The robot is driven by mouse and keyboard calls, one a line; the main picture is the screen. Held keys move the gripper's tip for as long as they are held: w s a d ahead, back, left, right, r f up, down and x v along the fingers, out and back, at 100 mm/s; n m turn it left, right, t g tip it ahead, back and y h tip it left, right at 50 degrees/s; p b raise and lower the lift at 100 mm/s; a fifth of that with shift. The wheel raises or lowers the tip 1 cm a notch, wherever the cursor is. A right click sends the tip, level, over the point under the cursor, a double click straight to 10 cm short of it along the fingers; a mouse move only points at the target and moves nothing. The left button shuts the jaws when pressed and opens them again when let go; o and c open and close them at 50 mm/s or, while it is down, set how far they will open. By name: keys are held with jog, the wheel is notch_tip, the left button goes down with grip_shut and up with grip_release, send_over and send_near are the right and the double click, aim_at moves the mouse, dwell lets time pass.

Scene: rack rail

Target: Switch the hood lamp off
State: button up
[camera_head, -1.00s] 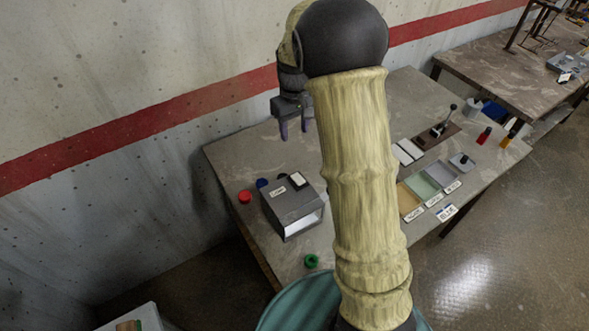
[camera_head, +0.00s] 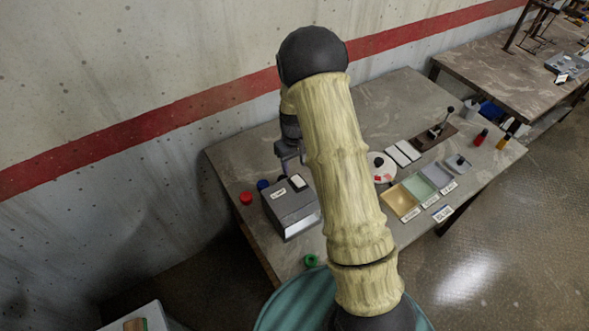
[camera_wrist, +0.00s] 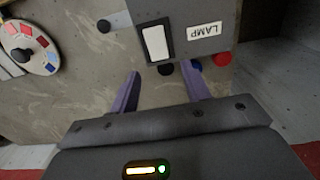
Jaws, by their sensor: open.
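The hood (camera_head: 292,212) is a grey box at the left of the table. Its front opening is bright inside. On its top are a white rocker switch (camera_head: 298,181) in a dark frame and a LAMP label (camera_head: 278,193). In the wrist view, the switch (camera_wrist: 156,42) and label (camera_wrist: 203,31) sit on the hood top (camera_wrist: 188,12), just beyond my fingertips. I cannot tell which way the rocker is tilted. My gripper (camera_head: 291,161) is open and empty, behind the hood's switch side. Its two purple fingers also show in the wrist view (camera_wrist: 161,71), apart from the switch.
Red (camera_head: 246,198) and blue (camera_head: 263,184) knobs stand beside the hood, a green one (camera_head: 311,260) in front. A white disc with coloured patches (camera_head: 381,165), coloured trays (camera_head: 400,201) and a lever board (camera_head: 434,136) lie right. The wall runs behind.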

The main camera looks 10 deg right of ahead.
aim_at(294, 177)
jog(key=shift+f+p, duration=0.6)
jog(key=shift+f, duration=1.75)
jog(key=c, duration=1)
